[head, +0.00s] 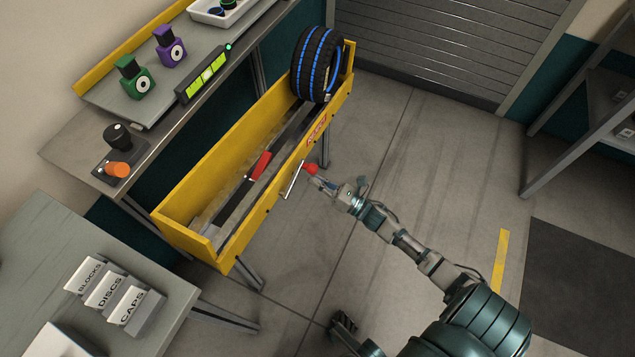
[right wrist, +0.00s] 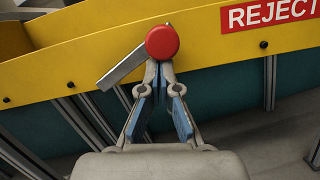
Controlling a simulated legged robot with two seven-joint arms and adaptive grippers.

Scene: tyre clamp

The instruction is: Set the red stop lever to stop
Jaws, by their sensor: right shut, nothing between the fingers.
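The lever on the outer side of the yellow trough has a round red knob (head: 311,168) and a slanted silver bar (head: 294,180). In the right wrist view the red knob (right wrist: 162,42) is at top centre, and the silver bar (right wrist: 122,66) slants down to the left from it. My right gripper (head: 317,180) is at the knob. In the right wrist view its shut fingertips (right wrist: 157,70) are just below the knob, with nothing between them. Whether they touch the knob, I cannot tell.
The yellow trough (head: 184,232) holds a red piece (head: 260,165) inside and a blue-striped tyre (head: 315,62) at its far end. A REJECT label (right wrist: 270,14) is right of the knob. A grey bench (head: 75,150) stands left.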

